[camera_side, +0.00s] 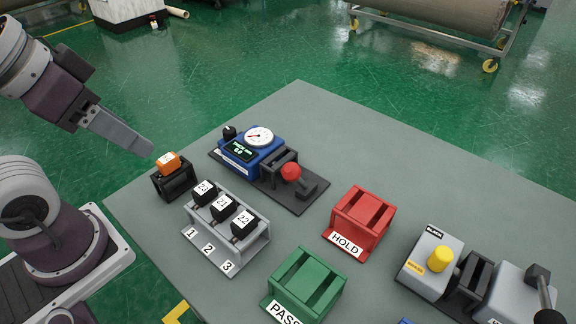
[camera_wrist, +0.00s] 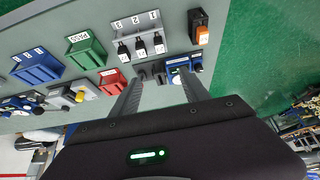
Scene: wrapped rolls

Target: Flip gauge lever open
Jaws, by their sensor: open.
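The gauge (camera_side: 262,153) is a blue box with a white round dial and a lit display, on a dark base plate. Its lever has a red ball knob (camera_side: 291,171) and sits on the plate right of the blue box, beside a dark slotted block. In the wrist view the blue gauge (camera_wrist: 180,64) shows just beyond my fingertips; its red knob cannot be made out there. My gripper (camera_side: 147,150) is open and empty, raised left of the gauge and apart from it. Its two separated fingers also show in the wrist view (camera_wrist: 160,77).
An orange-topped block (camera_side: 169,162) sits in a black holder near the table's left edge. A grey rack (camera_side: 245,254) holds black numbered pieces. A red HOLD bin (camera_side: 376,207), a green PASS bin (camera_side: 318,268) and a grey device with a yellow button (camera_side: 440,259) stand to the right.

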